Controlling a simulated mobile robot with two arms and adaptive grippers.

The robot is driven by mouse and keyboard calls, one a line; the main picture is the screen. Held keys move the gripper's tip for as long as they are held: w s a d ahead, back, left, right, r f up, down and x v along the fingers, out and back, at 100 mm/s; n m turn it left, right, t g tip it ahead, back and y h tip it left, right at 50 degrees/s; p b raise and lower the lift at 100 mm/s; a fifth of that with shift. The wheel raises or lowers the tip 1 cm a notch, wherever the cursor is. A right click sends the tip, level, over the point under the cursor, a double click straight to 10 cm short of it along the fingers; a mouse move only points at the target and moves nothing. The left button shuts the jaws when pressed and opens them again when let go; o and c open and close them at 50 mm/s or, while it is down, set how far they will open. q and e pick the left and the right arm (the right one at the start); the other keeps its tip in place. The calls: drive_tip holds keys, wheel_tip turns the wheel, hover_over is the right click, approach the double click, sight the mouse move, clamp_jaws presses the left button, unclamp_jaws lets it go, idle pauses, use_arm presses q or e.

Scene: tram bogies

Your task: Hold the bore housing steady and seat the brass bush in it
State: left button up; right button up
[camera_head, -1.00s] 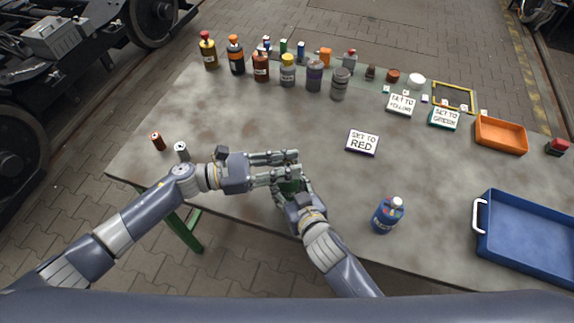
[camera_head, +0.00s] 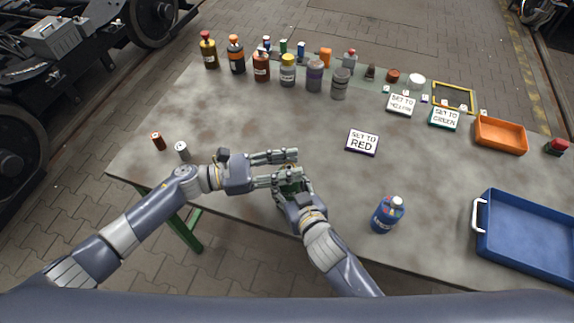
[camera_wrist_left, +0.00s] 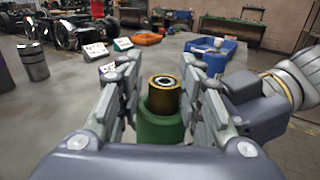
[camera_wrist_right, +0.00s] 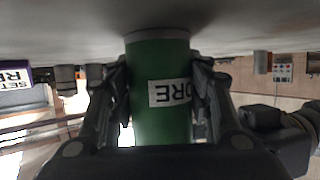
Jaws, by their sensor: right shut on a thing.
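The green bore housing (camera_wrist_right: 160,60) is upright in my right gripper (camera_wrist_right: 163,85), whose fingers are shut on its sides; part of its label reads "ORE". The housing also shows in the left wrist view (camera_wrist_left: 160,132) and in the head view (camera_head: 291,187). The brass bush (camera_wrist_left: 165,98), a ring with a dark bore, stands upright at the housing's top, its upper part above the rim. How deep it sits is hidden. My left gripper (camera_head: 297,163) is open, its fingers on either side of the bush with gaps between.
A blue bottle (camera_head: 387,214) stands right of my right arm; a blue tray (camera_head: 484,245) is further right. A "SET TO RED" sign (camera_head: 362,142) lies beyond the grippers. Two small cylinders (camera_head: 158,142) stand at the left edge. Several bottles (camera_head: 288,70) line the back.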

use_arm(q)
drive_tip(key=shift+s+f, duration=0.35)
drive_tip(key=shift+f, duration=0.55)
use_arm(e)
drive_tip(key=shift+a, duration=0.15)
use_arm(q)
drive_tip(key=shift+r, duration=0.5)
drive_tip(key=s+a+r, duration=0.1)
drive_tip(key=a, duration=1.1)
drive_tip(key=shift+s, duration=0.4)
drive_tip(key=shift+d, duration=0.1)
use_arm(e)
drive_tip(key=o, duration=1.2)
